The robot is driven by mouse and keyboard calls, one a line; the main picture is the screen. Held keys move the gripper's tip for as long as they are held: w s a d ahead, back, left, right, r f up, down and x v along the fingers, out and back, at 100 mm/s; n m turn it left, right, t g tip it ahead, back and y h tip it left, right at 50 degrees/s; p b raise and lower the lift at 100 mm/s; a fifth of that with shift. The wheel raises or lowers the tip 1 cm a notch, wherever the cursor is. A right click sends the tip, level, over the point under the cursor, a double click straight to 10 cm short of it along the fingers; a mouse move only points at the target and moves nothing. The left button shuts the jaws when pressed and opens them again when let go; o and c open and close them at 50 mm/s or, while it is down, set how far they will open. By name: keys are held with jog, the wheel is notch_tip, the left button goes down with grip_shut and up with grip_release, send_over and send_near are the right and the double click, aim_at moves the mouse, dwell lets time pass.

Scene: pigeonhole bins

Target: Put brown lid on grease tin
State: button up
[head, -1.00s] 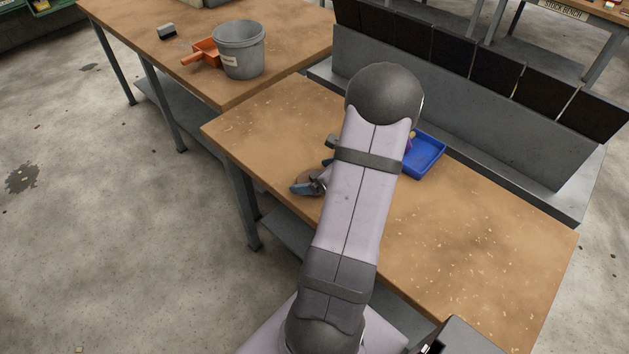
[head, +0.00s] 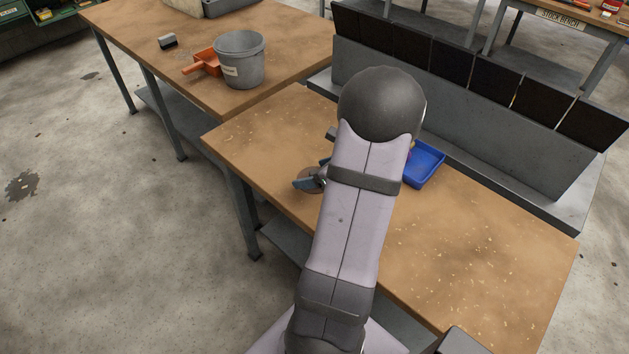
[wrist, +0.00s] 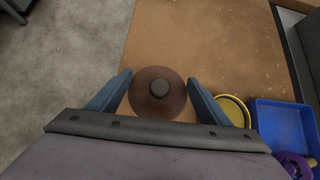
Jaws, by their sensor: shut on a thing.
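The brown lid (wrist: 146,104), a round disc with a dark knob, lies between the two blue fingers of my gripper (wrist: 159,78) in the wrist view. My gripper is shut on it. In the head view the lid (head: 309,172) shows only partly beside a finger, near the table's left front edge; my arm hides the rest. A round yellow-rimmed tin (wrist: 235,110), which looks like the grease tin, stands right of my right finger in the wrist view, partly covered by that finger. It is hidden behind my arm in the head view. How high the lid is above the table is unclear.
A blue tray (head: 431,151) sits right of the tin, with a purple object (wrist: 293,162) in it. A grey bin rack (head: 470,135) runs along the table's back. A bucket (head: 240,65) and orange scoop (head: 204,62) stand on another bench. The table's right part is clear.

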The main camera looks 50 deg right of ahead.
notch_tip(320, 180, up, 5)
jog(key=shift+s+d+r+p, duration=0.15)
jog(key=shift+r+p, duration=0.3)
jog(key=shift+p, duration=0.2)
jog(key=shift+s+r+p, duration=0.15)
jog(key=shift+s+p, duration=0.1)
jog(key=shift+p, duration=0.25)
jog(key=shift+s+p, duration=0.4)
jog(key=shift+p, duration=0.25)
jog(key=s+d+r+n+p, duration=0.1)
jog(key=d+r+p, duration=0.1)
jog(key=d+p, duration=0.6)
jog(key=d, duration=0.5)
jog(key=shift+r+y, duration=0.2)
jog(key=shift+y, duration=0.2)
